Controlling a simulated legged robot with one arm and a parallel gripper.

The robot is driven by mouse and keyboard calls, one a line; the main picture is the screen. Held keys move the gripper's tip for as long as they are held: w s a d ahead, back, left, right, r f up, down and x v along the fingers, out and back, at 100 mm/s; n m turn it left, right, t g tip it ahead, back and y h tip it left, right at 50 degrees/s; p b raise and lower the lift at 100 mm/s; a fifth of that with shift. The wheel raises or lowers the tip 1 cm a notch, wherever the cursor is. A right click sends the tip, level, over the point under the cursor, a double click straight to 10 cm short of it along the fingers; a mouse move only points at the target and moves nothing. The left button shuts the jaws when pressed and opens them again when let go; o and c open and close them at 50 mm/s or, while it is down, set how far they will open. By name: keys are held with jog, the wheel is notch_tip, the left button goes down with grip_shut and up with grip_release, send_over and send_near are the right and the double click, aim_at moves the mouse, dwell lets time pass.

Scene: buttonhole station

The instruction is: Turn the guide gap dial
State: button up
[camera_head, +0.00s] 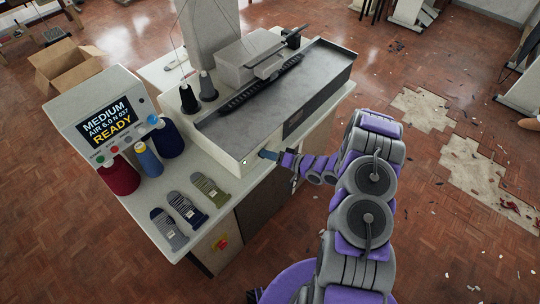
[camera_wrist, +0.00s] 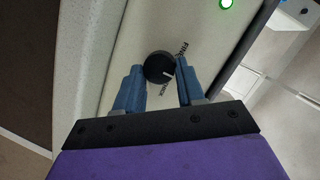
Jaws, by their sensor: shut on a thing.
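The guide gap dial is a round black knob (camera_wrist: 160,67) with a pale pointer line, set on the machine's light end panel in the wrist view. Lettering sits around it, partly hidden; "FINE" shows above it and a word ending in "CK" below. My gripper (camera_wrist: 160,76) has its two blue fingers on either side of the dial, shut on it. In the head view my gripper (camera_head: 268,155) reaches the front end face of the machine (camera_head: 225,145); the dial is hidden there.
A green light (camera_wrist: 226,3) glows near the dial. A screen (camera_head: 108,117) reads "MEDIUM AIR 6.0 N 037 READY". A red switch (camera_head: 221,243) is below.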

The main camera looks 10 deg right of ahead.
jog(key=shift+s+a+n+h+p, duration=0.15)
jog(key=shift+n+h+p, duration=0.5)
jog(key=shift+n, duration=0.35)
jog(key=shift+n+t+h+p, duration=0.3)
jog(key=shift+n+h, duration=0.05)
jog(key=shift+n, duration=0.65)
jog(key=n, duration=0.1)
jog(key=n+t+h, duration=0.1)
jog(key=n, duration=0.1)
jog(key=shift+s+a+f+h+b, duration=0.1)
jog(key=shift+s+a+h+b, duration=0.1)
jog(key=shift+h+b, duration=0.15)
jog(key=shift+n+t+h+b, duration=0.25)
jog(key=shift+n+t+b, duration=0.2)
jog(key=shift+n, duration=0.35)
jog(key=o, duration=1)
jog(key=shift+w, duration=0.1)
jog(key=shift+o, duration=0.2)
